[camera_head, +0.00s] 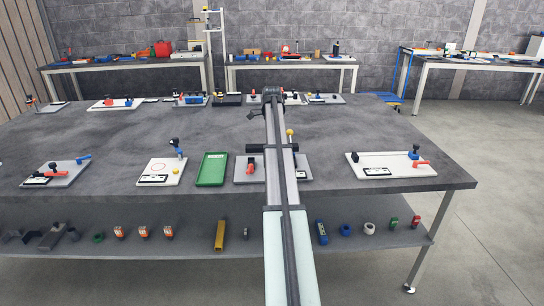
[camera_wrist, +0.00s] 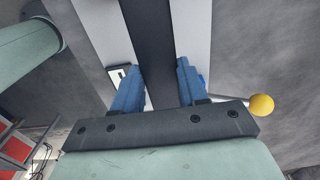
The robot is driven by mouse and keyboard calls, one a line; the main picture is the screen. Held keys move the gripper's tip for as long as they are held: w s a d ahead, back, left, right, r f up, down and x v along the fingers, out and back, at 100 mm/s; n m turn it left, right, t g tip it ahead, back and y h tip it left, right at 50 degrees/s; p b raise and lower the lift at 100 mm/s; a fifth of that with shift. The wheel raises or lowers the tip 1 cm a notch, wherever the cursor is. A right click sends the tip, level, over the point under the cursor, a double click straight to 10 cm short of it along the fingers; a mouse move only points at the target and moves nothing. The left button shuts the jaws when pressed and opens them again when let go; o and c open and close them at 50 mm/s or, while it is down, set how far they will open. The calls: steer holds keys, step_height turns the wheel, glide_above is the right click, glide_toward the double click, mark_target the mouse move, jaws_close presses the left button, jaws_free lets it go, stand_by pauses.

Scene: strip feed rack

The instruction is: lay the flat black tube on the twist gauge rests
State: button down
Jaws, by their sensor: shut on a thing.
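The flat black tube (camera_wrist: 153,38) runs up between the two blue fingers of my gripper (camera_wrist: 156,78) in the wrist view, and the gripper is shut on it. Its far end lies beyond the top of that view. In the head view the gripper and tube are hard to tell from the long pale and dark parts in front of the table. A grey plate (camera_head: 242,176) there carries a red part (camera_head: 250,168), with a yellow ball (camera_head: 290,132) above it. A yellow ball on a rod (camera_wrist: 262,105) shows right of the fingers. I cannot make out the gauge rests.
A green tray (camera_head: 211,169) and a white plate (camera_head: 162,171) lie to the left on the table (camera_head: 110,136). Another white plate (camera_head: 390,170) lies to the right. Several fixtures line the table's back. A lower shelf (camera_head: 180,252) holds small parts.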

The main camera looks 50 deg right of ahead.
steer(key=shift+f, duration=2.8)
steer(key=shift+f, duration=0.1)
steer(key=c, duration=0.6)
jaws_free()
step_height(320, 180, up, 12)
steer(key=shift+r, duration=0.15)
steer(key=shift+a, duration=0.1)
